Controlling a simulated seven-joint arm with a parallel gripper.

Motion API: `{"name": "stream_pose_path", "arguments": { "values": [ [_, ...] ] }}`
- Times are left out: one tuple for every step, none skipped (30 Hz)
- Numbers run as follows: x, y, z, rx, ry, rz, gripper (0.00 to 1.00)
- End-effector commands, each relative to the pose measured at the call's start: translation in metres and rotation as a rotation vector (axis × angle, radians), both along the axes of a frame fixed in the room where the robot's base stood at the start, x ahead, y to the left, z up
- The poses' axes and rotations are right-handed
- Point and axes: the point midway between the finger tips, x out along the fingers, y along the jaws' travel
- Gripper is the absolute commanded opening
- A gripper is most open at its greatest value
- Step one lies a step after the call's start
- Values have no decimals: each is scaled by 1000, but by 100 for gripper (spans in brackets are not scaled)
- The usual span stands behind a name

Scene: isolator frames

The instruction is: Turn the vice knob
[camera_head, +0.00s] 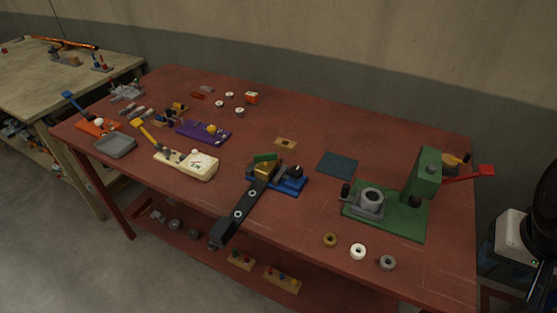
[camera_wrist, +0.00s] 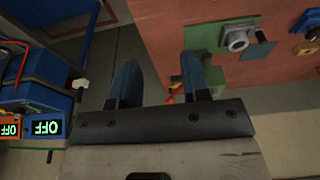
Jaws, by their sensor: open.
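A green machine (camera_head: 427,170) with a red lever (camera_head: 470,172) stands on a green base at the right end of the red table. On its base is a grey vice-like block (camera_head: 368,210) with a round grey cylinder (camera_head: 373,196). A small dark knob (camera_head: 346,189) stands at its left side. My gripper (camera_wrist: 160,75) is open and empty, with blue fingers apart, away from the vice.
A blue fixture (camera_head: 290,184) with a black knob and long black bar is mid-table. Several rings, including a white one (camera_head: 358,251), lie before the green base. A dark teal mat (camera_head: 338,164) lies behind. Blue equipment with OFF displays (camera_wrist: 45,126) is left in the wrist view.

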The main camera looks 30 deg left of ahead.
Motion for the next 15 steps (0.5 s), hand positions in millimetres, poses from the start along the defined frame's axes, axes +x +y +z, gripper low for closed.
{"name": "stream_pose_path", "arguments": {
  "values": [
    [0, 0, 0, 0, 0, 0, 49],
    [0, 0, 0, 0, 0, 1, 53],
    [1, 0, 0, -1, 0, 3, 59],
    [1, 1, 0, -1, 1, 5, 64],
    [2, 1, 0, -1, 1, 9, 69],
    [4, 2, 1, -2, 2, 17, 71],
    [5, 3, 1, -4, 3, 24, 71],
    [7, 4, 1, -5, 4, 34, 71],
    [10, 6, 2, -7, 6, 51, 71],
    [13, 8, 2, -9, 8, 65, 71],
    [16, 9, 3, -11, 11, 79, 71],
    [21, 12, 3, -15, 15, 104, 71],
    [24, 15, 3, -18, 17, 124, 71],
    [28, 18, 4, -21, 19, 148, 71],
    [35, 22, 4, -25, 24, 179, 71]
  ]
}}
